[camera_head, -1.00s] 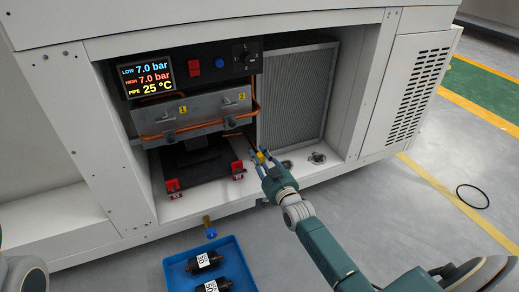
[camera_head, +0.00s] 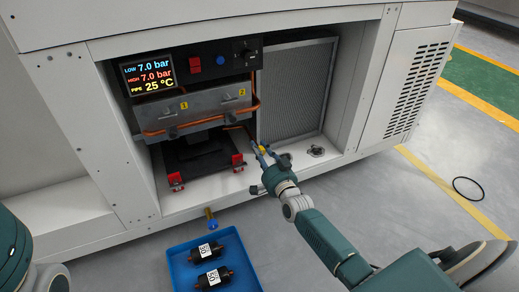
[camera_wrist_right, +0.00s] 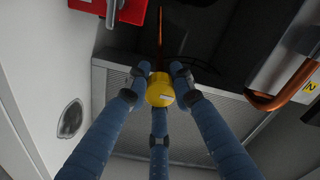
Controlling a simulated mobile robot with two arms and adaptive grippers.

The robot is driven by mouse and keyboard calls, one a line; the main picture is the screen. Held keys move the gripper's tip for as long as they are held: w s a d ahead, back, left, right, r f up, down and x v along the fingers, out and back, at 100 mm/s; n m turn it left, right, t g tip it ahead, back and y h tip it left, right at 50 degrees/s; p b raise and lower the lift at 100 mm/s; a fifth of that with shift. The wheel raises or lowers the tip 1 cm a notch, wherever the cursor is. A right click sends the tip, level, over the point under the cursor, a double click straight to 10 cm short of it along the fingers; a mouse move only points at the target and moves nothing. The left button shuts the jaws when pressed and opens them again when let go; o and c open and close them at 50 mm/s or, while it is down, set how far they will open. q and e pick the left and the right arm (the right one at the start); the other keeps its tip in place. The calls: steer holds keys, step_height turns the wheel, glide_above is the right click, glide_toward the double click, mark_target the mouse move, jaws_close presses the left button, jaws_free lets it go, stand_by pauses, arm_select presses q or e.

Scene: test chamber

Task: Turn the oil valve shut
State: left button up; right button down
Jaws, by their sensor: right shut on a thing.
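A small yellow round knob, apparently the oil valve's (camera_head: 262,149), sits inside the open cabinet bay, in front of the grey mesh panel. In the right wrist view the yellow knob (camera_wrist_right: 160,90) lies between the fingertips. My right gripper (camera_head: 264,154) reaches in from the lower right and is shut on the knob; its blue fingers (camera_wrist_right: 160,86) surround it.
A brass fitting with a blue end (camera_head: 210,220) juts from the cabinet front. Red clamps (camera_head: 238,161) and copper pipe (camera_head: 205,122) are close by. A black ring (camera_head: 468,188) lies at right.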

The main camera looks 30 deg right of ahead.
steer(key=shift+f, duration=0.1)
steer(key=c, duration=1.5)
jaws_free()
steer(key=shift+o, duration=0.2)
steer(key=shift+s, duration=0.1)
steer(key=s, duration=1.2)
steer(key=shift+a, duration=0.35)
steer(key=shift+w, duration=0.1)
